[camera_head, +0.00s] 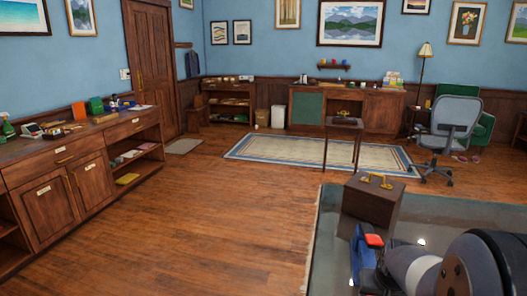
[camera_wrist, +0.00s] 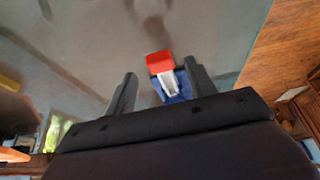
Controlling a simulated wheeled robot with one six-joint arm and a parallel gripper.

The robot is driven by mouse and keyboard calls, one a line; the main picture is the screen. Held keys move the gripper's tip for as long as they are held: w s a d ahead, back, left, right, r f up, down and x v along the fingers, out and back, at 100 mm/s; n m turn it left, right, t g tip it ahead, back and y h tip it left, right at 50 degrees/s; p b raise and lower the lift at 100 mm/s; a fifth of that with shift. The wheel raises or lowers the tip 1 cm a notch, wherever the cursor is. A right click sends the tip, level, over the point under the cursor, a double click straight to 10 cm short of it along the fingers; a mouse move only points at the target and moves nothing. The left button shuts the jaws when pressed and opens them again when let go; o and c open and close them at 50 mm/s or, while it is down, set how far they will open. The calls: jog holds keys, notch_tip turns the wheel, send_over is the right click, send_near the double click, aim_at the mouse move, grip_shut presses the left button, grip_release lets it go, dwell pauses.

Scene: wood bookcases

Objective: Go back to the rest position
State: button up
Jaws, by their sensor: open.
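My arm reaches in from the lower right of the head view, over a grey glossy surface (camera_head: 335,262). My gripper (camera_wrist: 160,72) shows two dark fingers spread apart in the wrist view. A small item with a red block, a silver middle and a blue part (camera_wrist: 160,62) appears between and beyond the fingertips, nearer the right finger. Whether it touches that finger is unclear. A blue and red item (camera_head: 373,240) also shows beside the end of my arm in the head view. My arm partly hides it there, and the fingers are hard to make out.
A dark brown box with a brass handle (camera_head: 372,203) stands just beyond my arm. A small dark table (camera_head: 344,124) stands behind it. A long wooden cabinet (camera_head: 80,165) lines the left wall. An office chair (camera_head: 452,125) stands at the right. The wood floor in the middle is clear.

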jog(key=shift+w+d+f, duration=0.25)
jog(key=shift+w+f, duration=0.7)
jog(key=shift+f, duration=0.1)
jog(key=shift+w+d, duration=0.1)
jog(key=shift+w, duration=0.35)
jog(key=shift+s, duration=0.1)
